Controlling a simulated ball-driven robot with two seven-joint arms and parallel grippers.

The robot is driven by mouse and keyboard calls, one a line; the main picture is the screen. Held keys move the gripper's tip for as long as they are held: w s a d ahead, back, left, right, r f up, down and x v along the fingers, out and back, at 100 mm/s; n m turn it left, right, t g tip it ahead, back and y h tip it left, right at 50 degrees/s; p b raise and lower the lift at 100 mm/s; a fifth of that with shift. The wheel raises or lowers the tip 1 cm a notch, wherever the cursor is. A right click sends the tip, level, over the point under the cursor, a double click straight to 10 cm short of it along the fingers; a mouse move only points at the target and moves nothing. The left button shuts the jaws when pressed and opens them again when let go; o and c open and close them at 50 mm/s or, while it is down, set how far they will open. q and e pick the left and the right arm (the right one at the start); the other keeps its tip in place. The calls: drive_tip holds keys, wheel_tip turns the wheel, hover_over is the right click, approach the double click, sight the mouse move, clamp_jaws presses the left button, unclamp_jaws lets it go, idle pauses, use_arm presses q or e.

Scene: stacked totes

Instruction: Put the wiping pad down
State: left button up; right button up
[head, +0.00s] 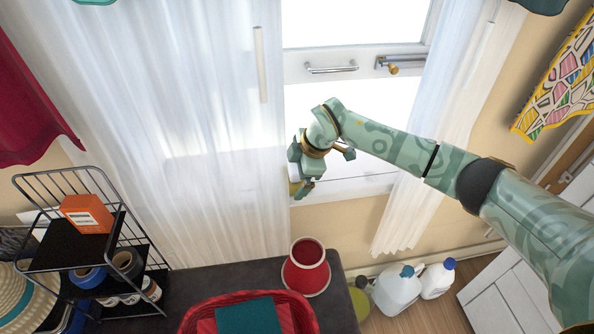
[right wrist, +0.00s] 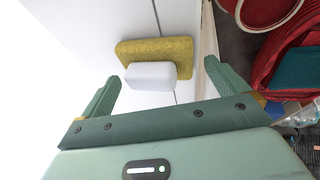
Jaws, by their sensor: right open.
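The wiping pad is a mustard-yellow sponge block (right wrist: 184,48) with a pale grey-white handle (right wrist: 151,75) on its near side. In the right wrist view it lies ahead of my right gripper (right wrist: 160,83), against a white surface with thin dark seams. The gripper's two green fingers are open, one on each side of the handle's line, and do not appear to touch it. In the head view my right gripper (head: 299,182) is in front of the window's lower part and mostly hides the pad. Whether the pad rests on the surface I cannot tell. My left gripper is out of view.
A dark bench top (head: 232,283) below holds a red tapered pot (head: 306,270), a red basket (head: 190,316) with a teal cloth (head: 249,316), and a black wire rack (head: 75,253). White jugs (head: 396,287) stand on the floor. White curtains (head: 190,120) flank the window.

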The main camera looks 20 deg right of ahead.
sight(296, 170)
drive_tip(key=p+v, duration=0.3)
drive_tip(key=v, duration=0.2)
drive_tip(key=shift+w+a+r, duration=0.1)
drive_tip(key=shift+r, duration=0.15)
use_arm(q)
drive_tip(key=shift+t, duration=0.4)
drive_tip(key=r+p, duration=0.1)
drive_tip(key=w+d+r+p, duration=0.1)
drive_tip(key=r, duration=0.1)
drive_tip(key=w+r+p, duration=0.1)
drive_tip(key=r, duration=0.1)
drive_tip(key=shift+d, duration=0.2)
use_arm(e)
drive_tip(key=v, duration=0.6)
drive_tip(key=shift+s+r, duration=0.25)
drive_tip(key=shift+r, duration=0.05)
